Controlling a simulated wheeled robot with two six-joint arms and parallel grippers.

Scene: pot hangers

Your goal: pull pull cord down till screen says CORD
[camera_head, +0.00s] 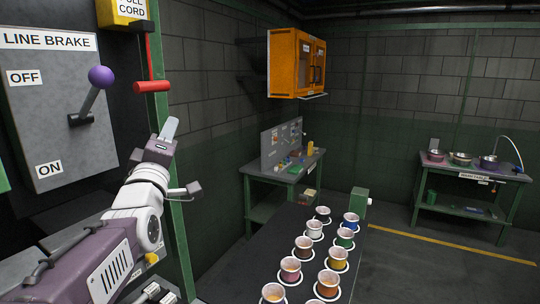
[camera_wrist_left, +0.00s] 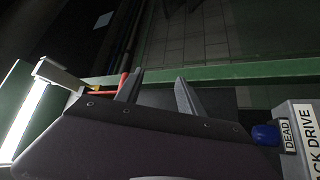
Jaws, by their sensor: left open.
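The pull cord's red handle (camera_head: 152,87) hangs on a thin red cord below a yellow box (camera_head: 122,12) whose label is cut off at the top and reads CORD. My left gripper (camera_head: 184,156) is open and empty, below and slightly right of the red handle, apart from it. In the left wrist view its two fingers (camera_wrist_left: 158,80) point away with a gap between them. A red piece (camera_wrist_left: 122,84) shows beside the left finger there; I cannot tell whether it is the handle. No screen with readable text is in view. My right gripper is out of view.
A grey LINE BRAKE panel (camera_head: 50,110) with a purple-knobbed lever (camera_head: 88,95) stands left. A green post (camera_head: 160,70) rises right behind the cord. A table (camera_head: 245,262) with several paint cups is lower right. An orange cabinet (camera_head: 296,62) hangs on the back wall.

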